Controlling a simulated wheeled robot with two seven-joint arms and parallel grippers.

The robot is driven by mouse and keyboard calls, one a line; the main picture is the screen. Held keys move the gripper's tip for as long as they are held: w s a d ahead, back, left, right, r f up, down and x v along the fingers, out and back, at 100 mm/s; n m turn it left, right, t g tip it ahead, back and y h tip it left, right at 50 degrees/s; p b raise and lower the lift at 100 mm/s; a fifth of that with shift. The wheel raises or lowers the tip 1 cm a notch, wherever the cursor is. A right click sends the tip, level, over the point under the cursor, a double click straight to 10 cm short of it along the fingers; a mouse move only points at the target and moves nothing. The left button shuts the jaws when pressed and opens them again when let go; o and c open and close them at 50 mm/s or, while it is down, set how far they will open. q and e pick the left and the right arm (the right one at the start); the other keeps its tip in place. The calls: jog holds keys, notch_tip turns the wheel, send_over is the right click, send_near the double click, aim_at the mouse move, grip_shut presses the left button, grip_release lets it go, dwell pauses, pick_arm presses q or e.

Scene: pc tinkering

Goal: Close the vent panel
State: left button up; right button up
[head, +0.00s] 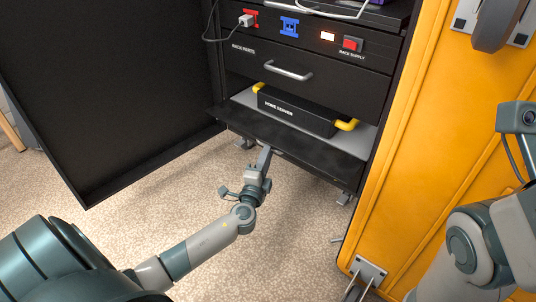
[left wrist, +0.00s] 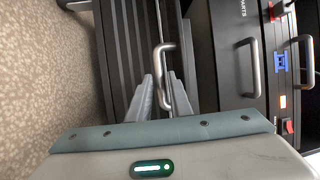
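The vent panel (head: 300,150) is a black flap at the bottom of the rack. It is folded down and stands open in front of the lower bay. In the left wrist view its dark slats (left wrist: 128,45) show, with a grey bar handle (left wrist: 163,60) on it. My left gripper (head: 265,152) is at the panel's front edge. In the left wrist view its two fingers (left wrist: 162,80) stand apart on either side of the handle, with no clear grip on it. My right arm (head: 475,245) is at the right; its fingers are out of view.
A black home server (head: 295,111) with yellow handles sits in the bay behind the panel. A black door (head: 110,90) stands open at left. An orange side panel (head: 400,150) is at right.

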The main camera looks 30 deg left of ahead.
pick_arm(q)
jog(key=shift+w+a+r, duration=0.1)
jog(key=shift+w+a, duration=0.05)
jog(key=shift+w, duration=0.4)
jog(key=shift+c, duration=0.3)
grip_shut()
